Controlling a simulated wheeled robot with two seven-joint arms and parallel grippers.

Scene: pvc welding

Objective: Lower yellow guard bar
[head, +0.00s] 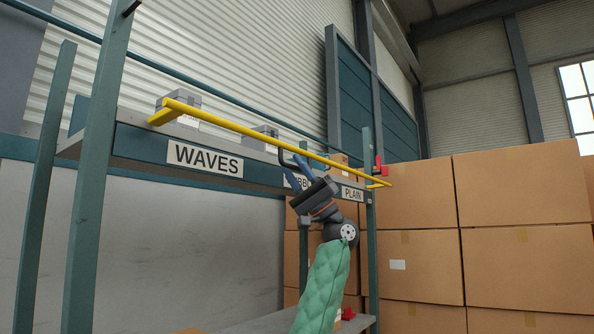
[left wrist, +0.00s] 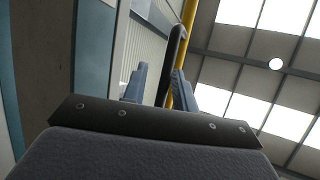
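The yellow guard bar (head: 255,135) runs along the front of the upper shelf, from its left end to the right post. It also shows in the left wrist view (left wrist: 188,14). A black looped handle (head: 281,156) is attached to the bar; in the left wrist view the handle (left wrist: 177,42) rises between my fingers. My left gripper (head: 299,164) is at the handle, below the bar. Its two blue fingers (left wrist: 158,85) stand apart, with the handle nearer the right finger. I cannot tell whether that finger touches it. My right gripper is not in view.
The shelf rack has teal posts (head: 97,170) and labels WAVES (head: 205,159) and PLAIN (head: 352,193). Grey boxes (head: 181,103) sit on the upper shelf. A red bracket (head: 379,167) is near the bar's right end. Stacked cardboard boxes (head: 520,185) fill the right side.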

